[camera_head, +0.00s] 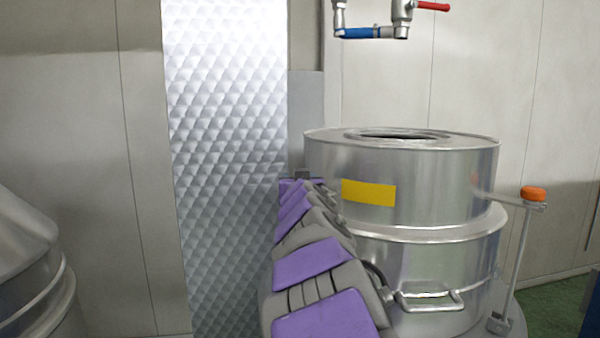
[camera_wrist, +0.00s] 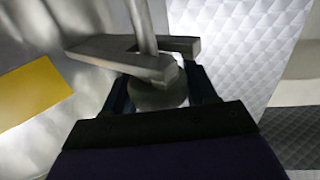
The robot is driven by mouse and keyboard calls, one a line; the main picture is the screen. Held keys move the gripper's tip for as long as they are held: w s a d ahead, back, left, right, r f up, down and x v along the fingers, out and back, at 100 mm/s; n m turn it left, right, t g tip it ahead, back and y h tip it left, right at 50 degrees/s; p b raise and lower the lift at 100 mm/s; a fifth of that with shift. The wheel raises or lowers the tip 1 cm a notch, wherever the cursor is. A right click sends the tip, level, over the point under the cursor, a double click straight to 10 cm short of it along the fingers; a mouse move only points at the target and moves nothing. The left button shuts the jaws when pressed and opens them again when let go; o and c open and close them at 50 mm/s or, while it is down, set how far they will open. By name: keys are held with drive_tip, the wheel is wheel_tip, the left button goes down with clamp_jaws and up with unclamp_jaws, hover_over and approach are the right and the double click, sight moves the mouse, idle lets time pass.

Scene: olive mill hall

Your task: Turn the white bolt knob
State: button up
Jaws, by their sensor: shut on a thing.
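In the wrist view, a rounded, shaded knob end (camera_wrist: 161,97) with a pale edge sits between the fingers of my gripper (camera_wrist: 152,52). I take it for the white bolt knob, though it looks grey in shadow. A thin metal rod (camera_wrist: 144,22) runs up from it between the grey finger pads. The jaws are closed around this piece; exact contact is partly hidden by the pads. In the head view my gripper (camera_head: 302,176) is small and far off, at the left side of the steel drum (camera_head: 420,185); the knob cannot be made out there.
A quilted metal panel (camera_head: 225,120) stands behind, left of my arm. The drum carries a yellow label (camera_head: 368,192), a handle (camera_head: 430,298) and an orange-topped post (camera_head: 533,194) at right. A pipe with a red-levered valve (camera_head: 403,12) hangs above. Another steel vessel (camera_head: 30,270) stands at left.

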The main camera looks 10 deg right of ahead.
drive_tip(key=shift+a+r+n+y+p, duration=0.1)
drive_tip(key=shift+n+y+p, duration=1)
drive_tip(key=shift+p, duration=1.8)
drive_tip(key=shift+a+r+n+y+p, duration=0.1)
drive_tip(key=shift+n+y+p, duration=0.6)
drive_tip(key=shift+y+p, duration=1.5)
drive_tip(key=n+g+y+p, duration=0.1)
drive_tip(key=n+y+p, duration=0.2)
drive_tip(key=p, duration=0.8)
drive_tip(key=shift+f+p, duration=0.1)
drive_tip(key=shift+p, duration=0.2)
drive_tip(key=g+y+p, duration=0.1)
drive_tip(key=n+y+p, duration=0.1)
drive_tip(key=n+g+y+p, duration=0.1)
drive_tip(key=shift+s+a+f+g+p, duration=0.1)
drive_tip(key=shift+a+f+g+p, duration=0.05)
drive_tip(key=shift+f+g+p, duration=0.15)
drive_tip(key=shift+s+a+n+g+y+p, duration=0.1)
drive_tip(key=shift+n+g+y+p, duration=0.1)
drive_tip(key=shift+n+g+y, duration=0.45)
drive_tip(key=shift+s+a+n+g+y+p, duration=0.1)
drive_tip(key=shift+n+g+y+p, duration=0.1)
drive_tip(key=shift+n+g+y, duration=0.4)
drive_tip(key=shift+f+y, duration=0.1)
drive_tip(key=shift+y, duration=0.25)
drive_tip(key=o, duration=0.7)
drive_tip(key=shift+w, duration=0.1)
drive_tip(key=shift+o, duration=1.4)
drive_tip(key=shift+w, duration=0.2)
drive_tip(key=shift+s+r, duration=0.2)
